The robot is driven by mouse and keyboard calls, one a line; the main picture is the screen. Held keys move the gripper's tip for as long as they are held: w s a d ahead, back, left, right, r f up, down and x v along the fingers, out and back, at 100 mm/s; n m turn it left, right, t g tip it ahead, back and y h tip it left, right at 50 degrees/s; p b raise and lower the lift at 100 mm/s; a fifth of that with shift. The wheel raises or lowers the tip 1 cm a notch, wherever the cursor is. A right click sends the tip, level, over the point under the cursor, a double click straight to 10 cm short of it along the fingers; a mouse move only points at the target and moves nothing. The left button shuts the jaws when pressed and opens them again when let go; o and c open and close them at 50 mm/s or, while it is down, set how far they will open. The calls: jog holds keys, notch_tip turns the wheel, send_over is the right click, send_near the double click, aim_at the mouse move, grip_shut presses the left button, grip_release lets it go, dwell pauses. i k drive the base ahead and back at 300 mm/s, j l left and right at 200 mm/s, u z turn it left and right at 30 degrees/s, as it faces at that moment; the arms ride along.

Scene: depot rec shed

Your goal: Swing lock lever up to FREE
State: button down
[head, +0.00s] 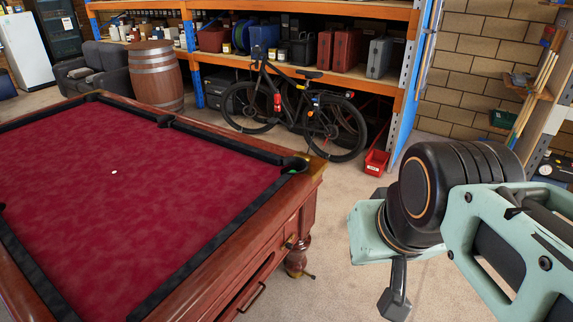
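The pool table (225,227) has a red cloth and a reddish wooden body and fills the left and lower part of the head view. A small brass-coloured fitting (290,241) sits on its side near the corner leg; I cannot tell whether it is the lock lever. No FREE marking is readable. My gripper (394,300) hangs at the lower right, to the right of the table corner and apart from it. Only one dark finger part shows, so its opening is hidden.
A dark drawer handle (252,297) is on the table side. A black bicycle (305,112) stands before the orange and blue shelving (388,85). A red bin (377,162) is on the floor. A barrel (157,76) stands behind.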

aim_at(288, 245)
jog(key=i+l, duration=0.35)
jog(key=i, duration=0.15)
jog(key=i+l+u, duration=0.1)
jog(key=i+l, duration=0.25)
jog(key=i, duration=0.1)
